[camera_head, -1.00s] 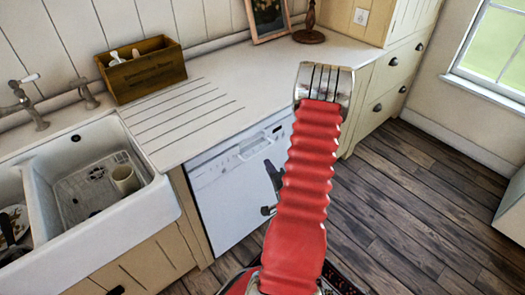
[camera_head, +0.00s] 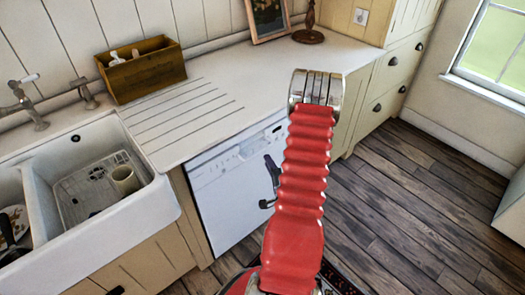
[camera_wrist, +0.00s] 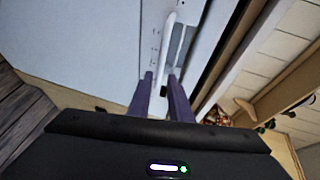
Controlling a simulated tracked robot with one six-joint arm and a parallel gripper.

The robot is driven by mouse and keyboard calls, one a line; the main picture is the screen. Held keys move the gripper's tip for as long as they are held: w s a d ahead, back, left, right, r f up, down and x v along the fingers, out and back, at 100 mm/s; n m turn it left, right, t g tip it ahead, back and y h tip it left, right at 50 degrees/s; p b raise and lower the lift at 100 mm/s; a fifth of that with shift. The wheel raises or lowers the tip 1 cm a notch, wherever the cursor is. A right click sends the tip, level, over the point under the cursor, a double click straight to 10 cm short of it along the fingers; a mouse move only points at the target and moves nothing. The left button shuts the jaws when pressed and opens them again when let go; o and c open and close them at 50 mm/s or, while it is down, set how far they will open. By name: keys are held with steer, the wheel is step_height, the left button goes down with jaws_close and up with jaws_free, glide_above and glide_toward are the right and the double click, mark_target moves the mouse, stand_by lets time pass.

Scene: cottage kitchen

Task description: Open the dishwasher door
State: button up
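The dishwasher (camera_head: 222,200) is the white-fronted unit under the counter, right of the sink, and its door looks shut. A handle recess (camera_head: 252,150) shows in its upper panel. The wrist view shows the white door (camera_wrist: 90,45) and a slim white handle bar (camera_wrist: 168,42). My gripper (camera_head: 269,182) is in front of the door, partly hidden by my red arm. In the wrist view my gripper (camera_wrist: 160,78) is open, its two purple fingers apart at the lower end of the bar. I cannot tell whether they touch it.
The white double sink (camera_head: 75,195) is at left, holding a cup (camera_head: 125,179). A wooden box (camera_head: 143,70) and a picture frame (camera_head: 268,18) stand on the counter (camera_head: 225,90). Drawers (camera_head: 390,75) are at right. The wooden floor (camera_head: 410,200) at right is clear.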

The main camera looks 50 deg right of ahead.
mark_target(262, 151)
steer(key=x, duration=0.9)
steer(key=shift+w+d, duration=0.1)
steer(key=shift+w, duration=0.05)
jaws_close()
steer(key=shift+f, duration=0.1)
